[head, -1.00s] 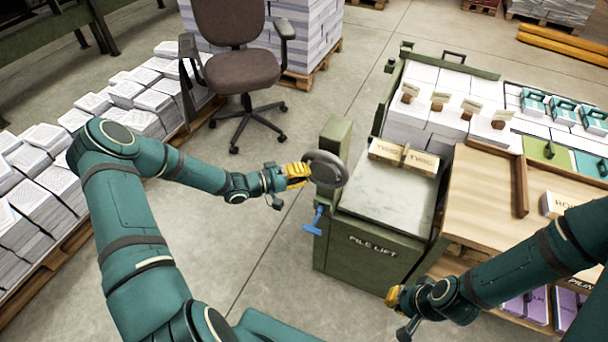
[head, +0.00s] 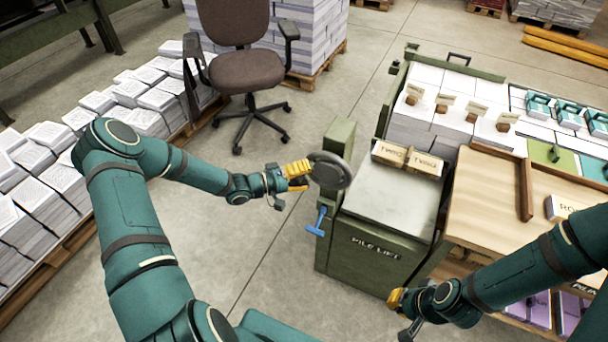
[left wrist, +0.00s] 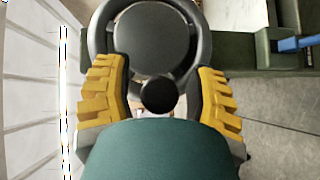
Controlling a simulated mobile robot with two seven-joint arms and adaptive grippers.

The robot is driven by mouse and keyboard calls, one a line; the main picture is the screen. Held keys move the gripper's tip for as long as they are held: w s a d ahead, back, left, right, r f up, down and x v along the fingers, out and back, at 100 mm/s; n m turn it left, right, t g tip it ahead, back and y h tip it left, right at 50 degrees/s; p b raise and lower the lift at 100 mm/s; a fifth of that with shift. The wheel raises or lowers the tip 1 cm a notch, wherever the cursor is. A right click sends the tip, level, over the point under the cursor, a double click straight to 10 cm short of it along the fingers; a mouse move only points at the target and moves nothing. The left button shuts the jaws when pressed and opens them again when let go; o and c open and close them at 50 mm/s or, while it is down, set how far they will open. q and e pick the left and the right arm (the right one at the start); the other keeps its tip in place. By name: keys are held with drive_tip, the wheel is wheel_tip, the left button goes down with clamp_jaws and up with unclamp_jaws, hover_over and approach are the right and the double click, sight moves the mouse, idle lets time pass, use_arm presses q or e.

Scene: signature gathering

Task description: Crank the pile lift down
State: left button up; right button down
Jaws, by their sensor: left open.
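The pile lift (head: 372,245) is a green cabinet with a pale grey top, labelled PILE LIFT. A round dark grey crank wheel (head: 331,171) sits on its left side by a green post. My left gripper (head: 304,172) is at the wheel's left edge. In the left wrist view the wheel (left wrist: 152,40) is straight ahead, and its round dark knob (left wrist: 158,95) lies between the yellow fingers of my open left gripper (left wrist: 160,92). My right gripper (head: 396,300) is low in front of the cabinet; its fingers are too small to read.
A blue handle (head: 317,222) juts from the cabinet below the wheel. A wooden table (head: 488,190) stands to the right. An office chair (head: 240,70) and paper stacks (head: 50,150) are behind and left.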

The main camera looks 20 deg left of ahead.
use_arm(q)
drive_tip(key=v, duration=1.2)
drive_tip(key=shift+a+f, duration=0.1)
